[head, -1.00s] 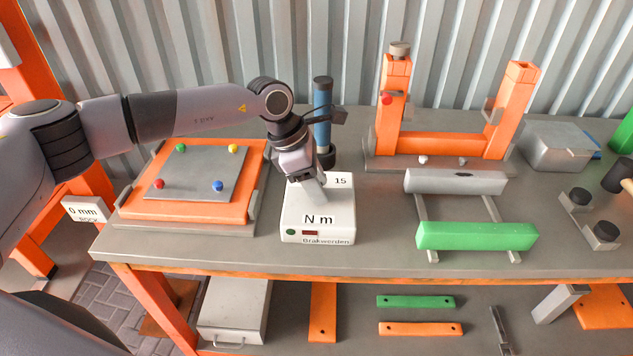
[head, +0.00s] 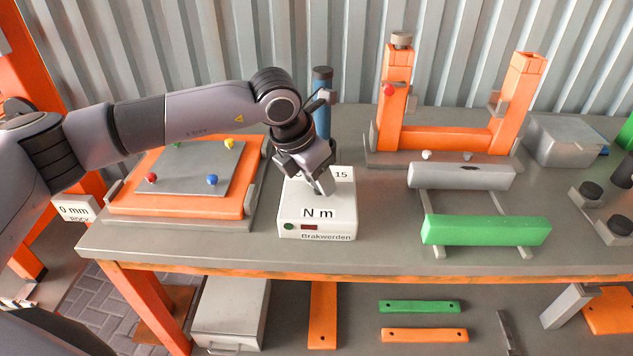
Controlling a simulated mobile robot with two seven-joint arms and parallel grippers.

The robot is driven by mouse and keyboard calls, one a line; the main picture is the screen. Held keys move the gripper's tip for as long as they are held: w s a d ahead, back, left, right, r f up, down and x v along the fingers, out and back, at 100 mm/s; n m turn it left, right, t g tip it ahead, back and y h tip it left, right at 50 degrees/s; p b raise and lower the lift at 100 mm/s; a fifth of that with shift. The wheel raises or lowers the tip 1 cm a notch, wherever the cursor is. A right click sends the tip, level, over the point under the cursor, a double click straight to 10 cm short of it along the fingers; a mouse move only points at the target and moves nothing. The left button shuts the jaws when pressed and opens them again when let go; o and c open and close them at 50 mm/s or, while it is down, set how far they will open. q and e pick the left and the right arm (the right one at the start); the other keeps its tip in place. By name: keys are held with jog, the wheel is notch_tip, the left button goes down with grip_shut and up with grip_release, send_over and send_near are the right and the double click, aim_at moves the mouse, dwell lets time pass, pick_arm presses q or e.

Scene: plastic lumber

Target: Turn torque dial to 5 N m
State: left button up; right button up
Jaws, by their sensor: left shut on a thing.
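A white box (head: 296,222) labelled "N m" and "Brakwerden" stands on the grey bench, with a "15" mark at its top right. It has a green button and a small dark red display on its front. My left gripper (head: 322,187) points down onto the top of the box. It is shut on the torque dial, which the fingers and wrist hide, so its pointer and the other scale marks cannot be read. My right gripper is not in view.
A blue cylinder (head: 322,118) stands close behind the box and my wrist. An orange tray with a grey plate (head: 185,168) lies to the left. Grey (head: 462,176) and green (head: 486,230) bars lie on rails to the right. An orange frame (head: 445,143) stands behind them.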

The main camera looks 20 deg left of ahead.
pick_arm(q)
jog(key=shift+r+n, duration=0.1)
jog(key=shift+n, duration=0.2)
jog(key=o, duration=1.1)
jog(key=shift+c, duration=0.2)
jog(key=b+v, duration=0.1)
jog(key=v, duration=0.6)
jog(key=shift+d, duration=0.1)
